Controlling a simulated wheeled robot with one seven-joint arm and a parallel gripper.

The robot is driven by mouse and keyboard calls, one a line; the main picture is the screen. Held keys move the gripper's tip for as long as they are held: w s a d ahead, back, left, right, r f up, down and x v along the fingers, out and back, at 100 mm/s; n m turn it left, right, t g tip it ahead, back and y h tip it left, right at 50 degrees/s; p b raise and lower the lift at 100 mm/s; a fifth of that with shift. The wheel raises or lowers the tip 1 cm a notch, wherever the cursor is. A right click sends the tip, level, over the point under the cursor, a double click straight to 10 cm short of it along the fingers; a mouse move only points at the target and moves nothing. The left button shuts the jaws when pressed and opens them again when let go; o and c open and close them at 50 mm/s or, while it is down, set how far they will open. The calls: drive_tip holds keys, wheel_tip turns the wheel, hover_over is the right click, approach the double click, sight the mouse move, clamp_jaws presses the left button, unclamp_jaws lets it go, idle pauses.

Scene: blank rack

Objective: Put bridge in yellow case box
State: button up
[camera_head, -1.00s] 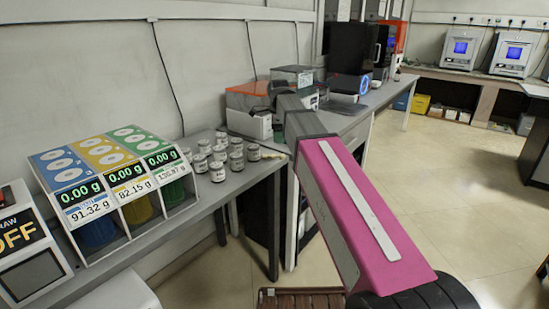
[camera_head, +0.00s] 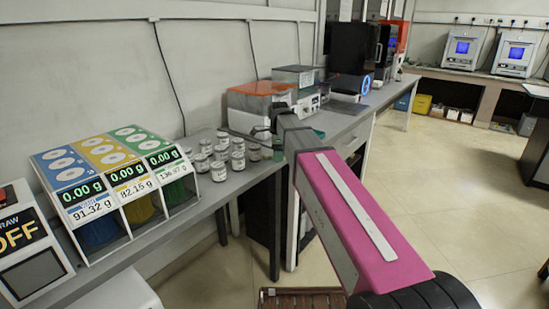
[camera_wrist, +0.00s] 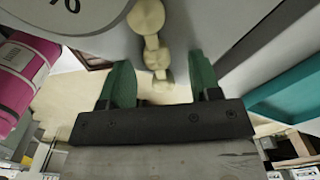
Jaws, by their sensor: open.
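The bridge (camera_wrist: 151,43) is a cream piece of several rounded, joined lumps, seen in the wrist view at the top middle. My gripper (camera_wrist: 160,68) has two green fingers spread apart, one on each side of the bridge's lower part, with gaps between. I cannot make out the bridge in the head view. There, my gripper (camera_head: 270,141) shows small and partly hidden, by the bench edge right of the jars. A yellow box (camera_head: 422,104) sits low under the far bench; a yellow bin (camera_head: 138,209) is in the left dispenser. I cannot tell which is the case box.
Several jars (camera_head: 219,171) stand on the left bench beside the dispenser (camera_head: 120,170). An orange-lidded machine (camera_head: 262,98) stands behind my gripper. A teal tray (camera_wrist: 293,80) lies at right in the wrist view. The floor at right is open.

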clamp_jaws()
drive_tip(key=shift+r, duration=0.1)
